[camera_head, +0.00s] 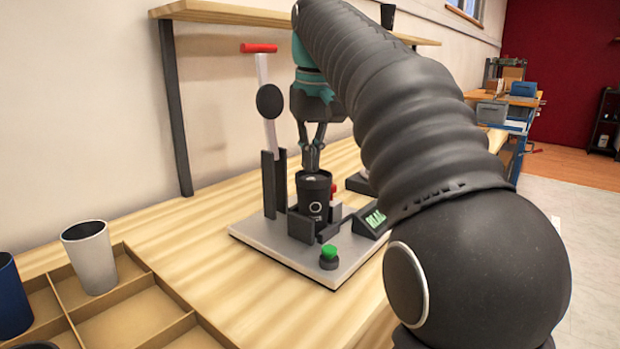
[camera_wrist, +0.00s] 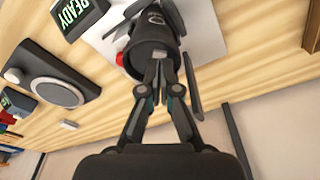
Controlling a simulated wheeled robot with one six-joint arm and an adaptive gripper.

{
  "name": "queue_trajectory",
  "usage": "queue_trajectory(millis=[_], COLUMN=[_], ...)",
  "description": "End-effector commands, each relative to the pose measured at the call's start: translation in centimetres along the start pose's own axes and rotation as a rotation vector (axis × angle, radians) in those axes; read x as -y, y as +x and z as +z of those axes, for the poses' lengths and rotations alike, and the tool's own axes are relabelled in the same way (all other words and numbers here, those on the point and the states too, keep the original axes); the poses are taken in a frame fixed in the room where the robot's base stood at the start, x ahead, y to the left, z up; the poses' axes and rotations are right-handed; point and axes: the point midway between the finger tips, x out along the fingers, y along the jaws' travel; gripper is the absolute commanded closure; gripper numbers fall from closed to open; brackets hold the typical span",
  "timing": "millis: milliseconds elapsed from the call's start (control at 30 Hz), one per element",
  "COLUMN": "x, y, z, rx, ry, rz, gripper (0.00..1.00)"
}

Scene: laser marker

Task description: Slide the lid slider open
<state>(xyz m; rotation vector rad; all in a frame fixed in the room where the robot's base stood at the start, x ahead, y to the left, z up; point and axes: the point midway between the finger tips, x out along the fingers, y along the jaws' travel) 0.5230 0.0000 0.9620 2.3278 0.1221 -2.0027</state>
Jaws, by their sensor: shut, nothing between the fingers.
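A black cup (camera_head: 314,203) with a ring mark on its side stands upright in a dark holder on the grey marker base. Its top also shows in the wrist view (camera_wrist: 152,32). My gripper (camera_head: 312,168) points down, with its fingertips together right at the cup's lid. In the wrist view the closed fingertips (camera_wrist: 161,54) lie over the lid area, with nothing held between them. The lid slider is hidden by the fingers or too small to make out. I cannot tell whether the fingertips touch it.
The grey base (camera_head: 270,236) carries a green button (camera_head: 329,254), a lit display (camera_head: 373,219) and a tall red-handled lever (camera_head: 262,90). The wrist view's display (camera_wrist: 76,10) reads READY. A compartment tray (camera_head: 150,300) holds a white cup (camera_head: 92,257) and a blue cup (camera_head: 10,300). A shelf stands behind.

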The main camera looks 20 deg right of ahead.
Motion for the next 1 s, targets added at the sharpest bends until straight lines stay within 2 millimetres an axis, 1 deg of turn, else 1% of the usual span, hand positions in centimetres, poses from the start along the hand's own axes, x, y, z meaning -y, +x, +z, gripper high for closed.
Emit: queue_trajectory(millis=[1000], x=[0.0], y=[1.3], z=[0.2], rx=[0.0], ry=[0.0], rz=[0.0], gripper=[1.0])
